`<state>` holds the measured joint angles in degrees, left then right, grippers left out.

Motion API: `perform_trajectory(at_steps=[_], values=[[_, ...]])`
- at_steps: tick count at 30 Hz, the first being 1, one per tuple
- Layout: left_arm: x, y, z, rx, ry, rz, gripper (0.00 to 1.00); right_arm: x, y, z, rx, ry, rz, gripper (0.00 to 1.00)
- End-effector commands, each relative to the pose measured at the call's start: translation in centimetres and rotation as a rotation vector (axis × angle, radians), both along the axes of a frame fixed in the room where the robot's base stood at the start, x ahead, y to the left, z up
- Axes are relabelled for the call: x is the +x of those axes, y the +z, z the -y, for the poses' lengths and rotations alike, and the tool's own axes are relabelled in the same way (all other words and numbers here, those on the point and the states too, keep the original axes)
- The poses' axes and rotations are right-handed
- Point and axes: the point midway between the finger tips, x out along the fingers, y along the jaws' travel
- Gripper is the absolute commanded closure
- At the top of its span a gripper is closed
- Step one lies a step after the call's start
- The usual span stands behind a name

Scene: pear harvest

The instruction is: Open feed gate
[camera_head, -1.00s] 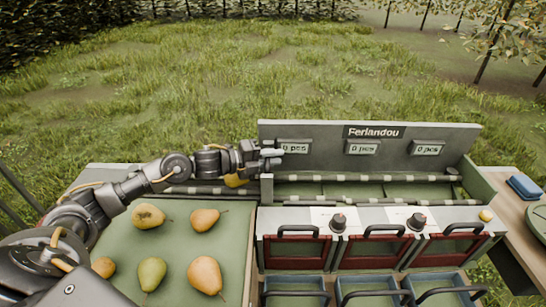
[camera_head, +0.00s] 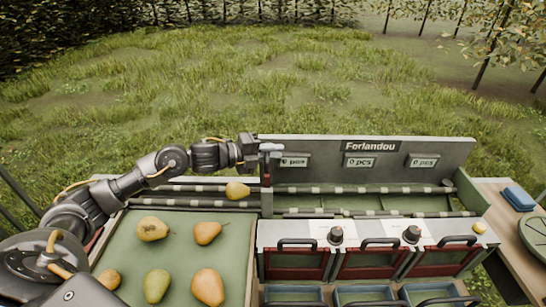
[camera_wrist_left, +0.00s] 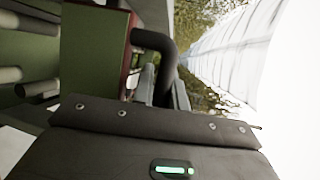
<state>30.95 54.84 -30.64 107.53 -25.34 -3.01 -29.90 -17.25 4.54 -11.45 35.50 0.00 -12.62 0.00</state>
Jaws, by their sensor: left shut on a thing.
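My left gripper (camera_head: 262,150) is at the left end of the sorting machine, above the feed rollers. It is shut on a dark handle; in the left wrist view the black handle (camera_wrist_left: 163,62) sits between the fingers. The handle joins the feed gate, a plate with a red edge (camera_wrist_left: 127,55). In the head view the gate (camera_head: 266,171) shows as a thin upright strip below the gripper, raised above the grey post (camera_head: 267,203). A yellow pear (camera_head: 237,190) lies on the rollers just left of the gate. My right gripper is not in view.
Several pears lie on the green tray (camera_head: 180,262) at the left. The machine's back panel (camera_head: 300,148) carries counters reading 0 pcs. Red-framed doors with black handles (camera_head: 380,243) and blue bins stand at the front. A side table (camera_head: 510,225) is at the right.

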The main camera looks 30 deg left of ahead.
Motion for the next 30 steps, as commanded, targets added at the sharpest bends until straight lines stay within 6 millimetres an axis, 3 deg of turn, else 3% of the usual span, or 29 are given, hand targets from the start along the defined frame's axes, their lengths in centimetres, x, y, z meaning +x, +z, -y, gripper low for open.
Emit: perform_trajectory(at_steps=[5, 6, 8, 19, 30], values=[[0.1, 0.0, 0.0, -0.001, 0.001, 0.003, 1.00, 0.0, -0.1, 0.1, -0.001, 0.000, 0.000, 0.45], [0.1, 0.0, 0.0, -0.002, 0.001, 0.002, 0.82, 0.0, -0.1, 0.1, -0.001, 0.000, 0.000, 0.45], [0.0, -0.1, 0.0, -0.001, 0.001, 0.002, 0.77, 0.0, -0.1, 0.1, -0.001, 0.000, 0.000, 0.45], [-0.6, -0.3, -0.6, 0.002, 0.001, -0.001, 0.77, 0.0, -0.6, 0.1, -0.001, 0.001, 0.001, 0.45], [-5.7, 0.7, -5.2, 0.005, 0.001, -0.002, 0.77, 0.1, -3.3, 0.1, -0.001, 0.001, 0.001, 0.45]])
